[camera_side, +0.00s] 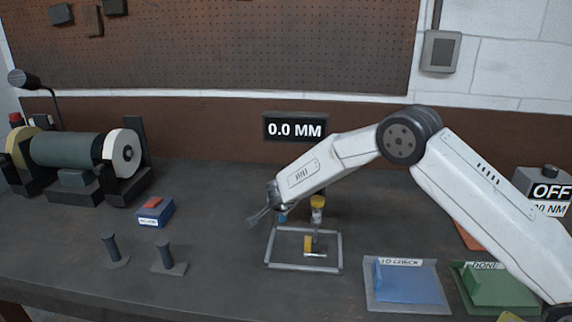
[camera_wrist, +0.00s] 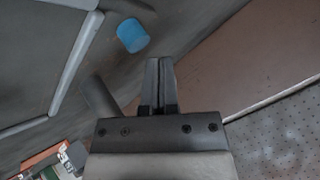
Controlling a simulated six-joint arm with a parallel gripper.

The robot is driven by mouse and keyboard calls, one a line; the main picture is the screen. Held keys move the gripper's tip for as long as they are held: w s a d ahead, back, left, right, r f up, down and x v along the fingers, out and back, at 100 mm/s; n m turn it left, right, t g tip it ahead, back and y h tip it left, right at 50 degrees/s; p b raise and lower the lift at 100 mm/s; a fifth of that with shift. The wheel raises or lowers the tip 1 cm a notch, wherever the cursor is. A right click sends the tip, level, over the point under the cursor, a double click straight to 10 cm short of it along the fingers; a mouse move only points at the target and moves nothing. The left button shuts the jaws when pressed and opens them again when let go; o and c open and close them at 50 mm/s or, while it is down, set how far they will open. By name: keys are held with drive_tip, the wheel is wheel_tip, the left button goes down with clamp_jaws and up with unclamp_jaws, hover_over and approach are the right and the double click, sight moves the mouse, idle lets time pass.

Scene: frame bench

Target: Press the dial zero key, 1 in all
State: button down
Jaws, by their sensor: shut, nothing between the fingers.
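A black display (camera_side: 295,128) reads 0.0 MM. A blue box with a red top (camera_side: 153,203) stands at left; its label is too small to read. I cannot tell which part is the dial zero key.
A yellow-topped post (camera_side: 317,203) and a yellow block (camera_side: 308,244) are at the frame. Two dark pegs (camera_side: 110,248) stand front left, a grinder (camera_side: 75,150) behind. Blue TO CHECK (camera_side: 405,285) and green DONE (camera_side: 490,287) trays lie right. Bench between box and frame is clear.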

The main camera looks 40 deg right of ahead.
sight(282, 216)
drive_tip(key=shift+r, duration=2.4)
drive_tip(key=s+a+n+y, duration=0.6)
drive_tip(key=s+a+n, duration=0.2)
drive_tip(key=s+n, duration=0.3)
drive_tip(key=s+d+n+g, duration=0.2)
drive_tip(key=s+d+n, duration=0.1)
drive_tip(key=s, duration=0.9)
drive_tip(key=s+d+r+n+g, duration=0.1)
drive_tip(key=s+d, duration=0.3)
drive_tip(key=s, duration=0.8)
drive_tip(key=shift+s+d+n+g, duration=0.25)
drive_tip(key=shift+n+g, duration=0.55)
drive_tip(key=shift+n, duration=0.1)
drive_tip(key=shift+w+r, duration=0.1)
